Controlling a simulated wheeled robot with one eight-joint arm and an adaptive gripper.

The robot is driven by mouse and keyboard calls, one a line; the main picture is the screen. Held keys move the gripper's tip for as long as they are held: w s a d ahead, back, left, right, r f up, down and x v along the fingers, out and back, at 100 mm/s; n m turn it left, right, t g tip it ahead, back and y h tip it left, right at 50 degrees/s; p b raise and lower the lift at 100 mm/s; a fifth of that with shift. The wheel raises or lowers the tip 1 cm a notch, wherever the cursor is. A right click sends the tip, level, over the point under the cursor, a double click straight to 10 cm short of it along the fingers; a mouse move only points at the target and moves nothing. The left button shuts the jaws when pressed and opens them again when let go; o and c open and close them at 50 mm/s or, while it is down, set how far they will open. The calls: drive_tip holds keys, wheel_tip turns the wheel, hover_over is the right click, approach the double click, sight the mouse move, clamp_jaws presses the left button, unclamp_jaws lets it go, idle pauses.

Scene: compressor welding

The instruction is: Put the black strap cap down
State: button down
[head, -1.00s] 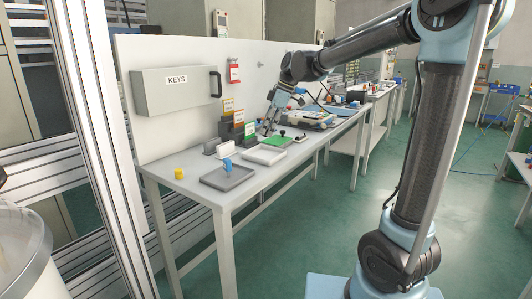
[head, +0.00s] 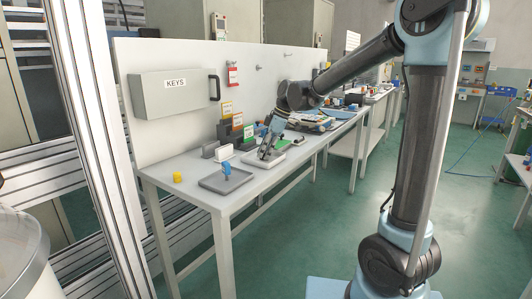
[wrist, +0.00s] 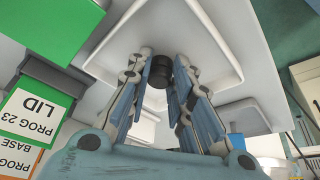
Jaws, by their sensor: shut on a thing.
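The black strap cap (wrist: 158,74) is a short dark cylinder between my fingertips in the wrist view. My gripper (wrist: 163,66) is shut on it, with one finger on each side. In the head view my gripper (head: 263,157) points down at the white tray (head: 282,159) on the bench. The wrist view shows the white tray (wrist: 205,22) behind the cap. I cannot tell whether the cap touches the tray floor. The cap is too small to make out in the head view.
A grey tray (head: 211,184) with a blue part (head: 227,170) lies to the left, and a yellow cylinder (head: 177,177) stands farther left. Upright label cards (head: 238,122) stand behind the trays.

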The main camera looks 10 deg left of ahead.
drive_tip(key=shift+f, duration=0.1)
drive_tip(key=c, duration=1.4)
unclamp_jaws()
drive_tip(key=shift+c, duration=0.2)
drive_tip(key=v, duration=1.2)
